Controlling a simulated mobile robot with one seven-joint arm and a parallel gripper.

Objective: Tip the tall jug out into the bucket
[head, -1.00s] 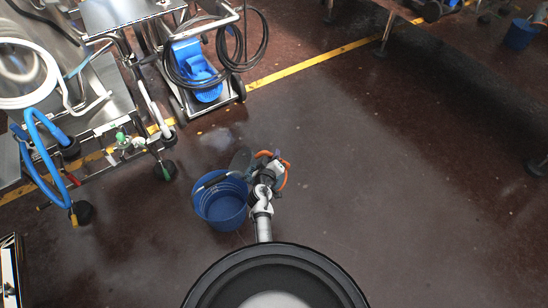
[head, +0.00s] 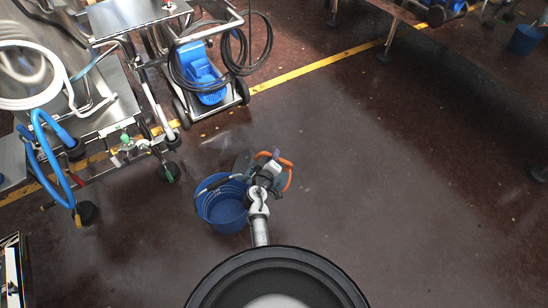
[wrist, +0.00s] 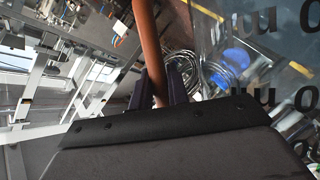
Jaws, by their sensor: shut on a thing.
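The tall jug (wrist: 285,45) fills the right of the wrist view as a clear wall with dark lettering. Its orange-brown handle (wrist: 150,45) runs between the dark fingers of my gripper (wrist: 163,90), which is shut on it. In the head view my gripper (head: 270,175) is at the end of my arm, with the orange handle (head: 289,178) beside it. Most of the jug is hidden or hard to make out there, so its tilt and contents cannot be told. The blue bucket (head: 222,212) stands upright on the floor just left of my gripper, its dark handle grip near the rim.
A steel cart (head: 120,130) with hoses stands at upper left. A wheeled blue machine (head: 203,80) with a coiled black hose is behind the bucket. A yellow line (head: 310,62) crosses the floor. The dark floor (head: 390,190) to the right is clear.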

